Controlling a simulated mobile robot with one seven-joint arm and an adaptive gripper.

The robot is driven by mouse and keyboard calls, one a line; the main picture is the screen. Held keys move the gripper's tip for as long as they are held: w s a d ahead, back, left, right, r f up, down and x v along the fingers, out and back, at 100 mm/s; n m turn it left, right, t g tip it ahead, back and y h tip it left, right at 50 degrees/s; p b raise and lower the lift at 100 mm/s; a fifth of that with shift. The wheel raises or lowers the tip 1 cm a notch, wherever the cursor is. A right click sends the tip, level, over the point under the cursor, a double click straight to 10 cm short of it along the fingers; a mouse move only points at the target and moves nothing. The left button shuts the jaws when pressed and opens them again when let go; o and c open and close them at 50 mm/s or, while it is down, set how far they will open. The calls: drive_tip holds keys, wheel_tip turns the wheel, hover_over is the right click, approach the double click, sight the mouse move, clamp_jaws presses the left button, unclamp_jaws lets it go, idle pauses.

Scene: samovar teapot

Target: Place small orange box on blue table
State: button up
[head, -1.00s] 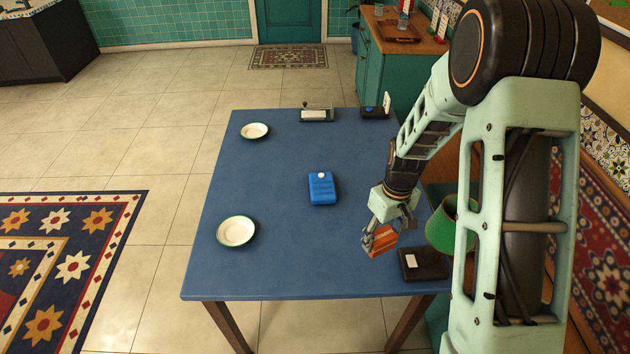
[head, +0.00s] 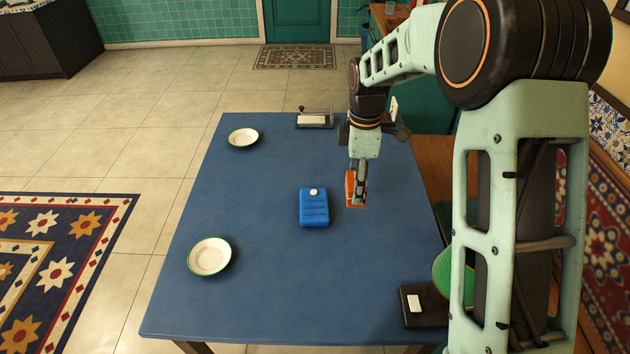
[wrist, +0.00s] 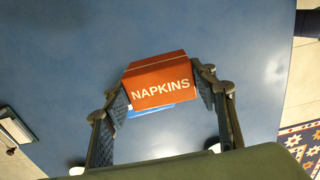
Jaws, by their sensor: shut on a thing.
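The small orange box (head: 351,188) is held in my gripper (head: 358,190), over the blue table (head: 270,290), to the right of the blue box. In the wrist view the orange box (wrist: 158,82) shows the word NAPKINS and sits between the two fingers of my gripper (wrist: 160,90), which touch its sides. The table surface (wrist: 230,35) fills most of that view behind the box. I cannot tell whether the box touches the table or hangs just above it.
A blue box (head: 314,208) with a white knob lies mid-table. White plates (head: 243,137) (head: 209,257) sit along the left side. A black item with a white label (head: 425,305) is at the right front. A dark item (head: 315,118) is at the back. The front middle is clear.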

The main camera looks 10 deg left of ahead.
drive_tip(key=shift+w+d, duration=0.1)
drive_tip(key=shift+w, duration=0.4)
drive_tip(key=w+d+f, duration=0.1)
drive_tip(key=w+f, duration=0.2)
drive_tip(key=w, duration=0.1)
drive_tip(key=w+f+p, duration=0.1)
drive_tip(key=w+f, duration=0.1)
drive_tip(key=w, duration=0.2)
drive_tip(key=w+d+f, duration=0.1)
drive_tip(key=w+f, duration=0.2)
drive_tip(key=w, duration=0.1)
drive_tip(key=shift+w+d+f, duration=0.15)
drive_tip(key=shift+d+f, duration=0.15)
drive_tip(key=shift+f, duration=0.05)
drive_tip(key=shift+w+d+f+p, duration=0.1)
drive_tip(key=shift+w+f+p, duration=0.25)
drive_tip(key=shift+f, duration=0.1)
drive_tip(key=shift+w+f, duration=0.15)
drive_tip(key=shift+f, duration=1.5)
drive_tip(key=shift+f, duration=0.15)
drive_tip(key=o, duration=1.2)
drive_tip(key=shift+c, duration=0.2)
